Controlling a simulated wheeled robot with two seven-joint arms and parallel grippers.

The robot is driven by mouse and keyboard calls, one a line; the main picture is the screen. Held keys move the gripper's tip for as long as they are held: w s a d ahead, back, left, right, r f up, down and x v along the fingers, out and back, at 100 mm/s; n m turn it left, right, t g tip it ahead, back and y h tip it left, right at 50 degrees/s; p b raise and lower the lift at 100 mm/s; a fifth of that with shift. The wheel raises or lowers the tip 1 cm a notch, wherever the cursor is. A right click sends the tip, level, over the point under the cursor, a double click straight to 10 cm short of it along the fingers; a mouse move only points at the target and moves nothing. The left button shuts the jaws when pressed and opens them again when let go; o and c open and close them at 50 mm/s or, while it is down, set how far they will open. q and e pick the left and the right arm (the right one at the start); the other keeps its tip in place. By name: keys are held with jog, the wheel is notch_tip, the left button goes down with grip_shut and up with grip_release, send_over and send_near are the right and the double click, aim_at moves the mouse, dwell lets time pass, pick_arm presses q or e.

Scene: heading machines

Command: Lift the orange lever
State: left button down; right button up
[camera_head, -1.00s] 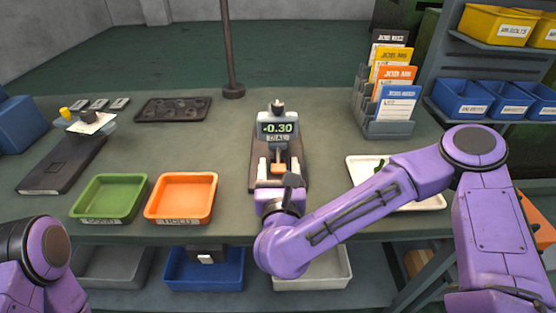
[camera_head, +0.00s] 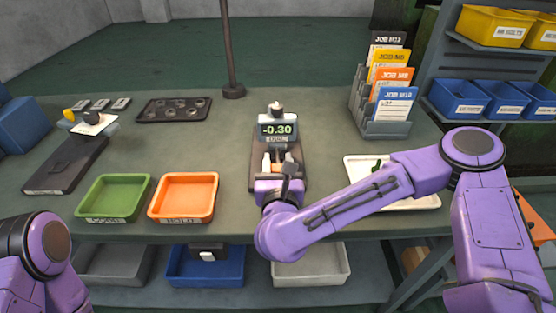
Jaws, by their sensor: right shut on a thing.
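The dial gauge (camera_head: 277,129) stands on the bench and its display reads -0.30. A small orange part, the lever (camera_head: 278,157), shows low on the front of the gauge, mostly hidden by my right gripper. My right gripper (camera_head: 278,161) reaches in from the front with one pale finger on each side of the lever, shut on it. My right wrist hides the lower front of the gauge. Of my left arm only a purple link shows at the lower left; its gripper is out of the picture.
A green tray (camera_head: 114,218) and an orange tray (camera_head: 183,219) stand left of the gauge. A white tray (camera_head: 427,202) lies behind my right forearm. A card rack (camera_head: 386,129) stands at the back right, a thin pole (camera_head: 229,50) behind the gauge.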

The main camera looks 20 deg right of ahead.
aim_at(278, 156)
jog(key=r+g+p, duration=0.1)
jog(key=g+p, duration=0.1)
jog(key=p, duration=0.2)
jog(key=r+g+y+p, duration=0.1)
jog(key=g+p, duration=0.1)
jog(key=p, duration=0.2)
jog(key=r+g+y+p, duration=0.1)
jog(key=g+p, duration=0.1)
jog(key=p, duration=0.2)
jog(key=shift+s+g, duration=0.2)
jog(key=shift+g, duration=0.2)
jog(key=shift+w+g+y+p, duration=0.1)
jog(key=shift+g+y+p, duration=0.2)
jog(key=shift+g+p, duration=1.05)
jog(key=o, duration=1)
jog(key=b+v, duration=0.2)
jog(key=v, duration=0.8)
jog(key=shift+s+r+b, duration=0.15)
jog(key=shift+s+b, duration=0.15)
